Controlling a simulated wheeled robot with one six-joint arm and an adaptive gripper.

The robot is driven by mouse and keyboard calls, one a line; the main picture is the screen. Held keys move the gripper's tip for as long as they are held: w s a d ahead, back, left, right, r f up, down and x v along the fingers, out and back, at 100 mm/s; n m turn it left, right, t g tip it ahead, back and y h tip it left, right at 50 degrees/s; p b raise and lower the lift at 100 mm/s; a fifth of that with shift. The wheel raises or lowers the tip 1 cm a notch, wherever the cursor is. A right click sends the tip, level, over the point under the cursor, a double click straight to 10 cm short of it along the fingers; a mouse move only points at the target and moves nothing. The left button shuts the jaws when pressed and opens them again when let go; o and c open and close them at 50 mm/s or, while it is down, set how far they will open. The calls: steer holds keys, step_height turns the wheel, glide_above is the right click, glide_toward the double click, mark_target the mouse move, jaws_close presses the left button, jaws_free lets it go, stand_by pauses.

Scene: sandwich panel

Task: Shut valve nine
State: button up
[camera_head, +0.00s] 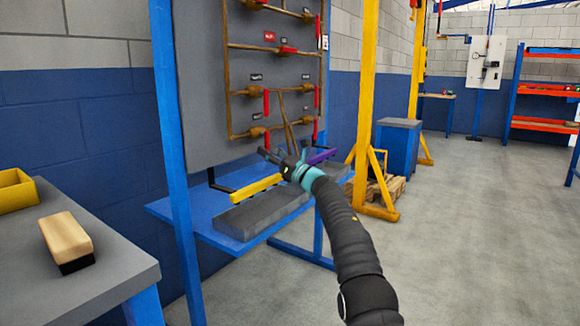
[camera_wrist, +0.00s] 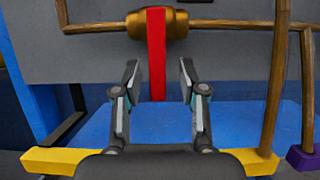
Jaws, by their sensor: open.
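A brass valve (camera_wrist: 157,24) with a long red handle (camera_wrist: 157,60) fills the upper middle of the wrist view. It sits on a horizontal pipe, and its handle hangs straight down, across the pipe. It appears to be the lower-left valve (camera_head: 257,132) on the grey panel (camera_head: 200,90) in the head view. The small labels are too small to read, so I cannot tell which valve is nine. My gripper (camera_wrist: 158,80) is open, with one finger on each side of the handle's lower part and visible gaps to both. In the head view my gripper (camera_head: 285,157) is before the panel's lower edge.
Below are a blue shelf (camera_head: 165,208), a yellow bar (camera_head: 255,187), a purple bar (camera_head: 320,156) and a dark grey block (camera_head: 235,221). Slanting brown pipes (camera_wrist: 277,80) stand right of the gripper. A grey table (camera_head: 110,262) is at left. The floor at right is clear.

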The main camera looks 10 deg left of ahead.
steer(key=v, duration=1.1)
steer(key=shift+s+d, duration=0.1)
steer(key=shift+s, duration=0.05)
stand_by(0.3)
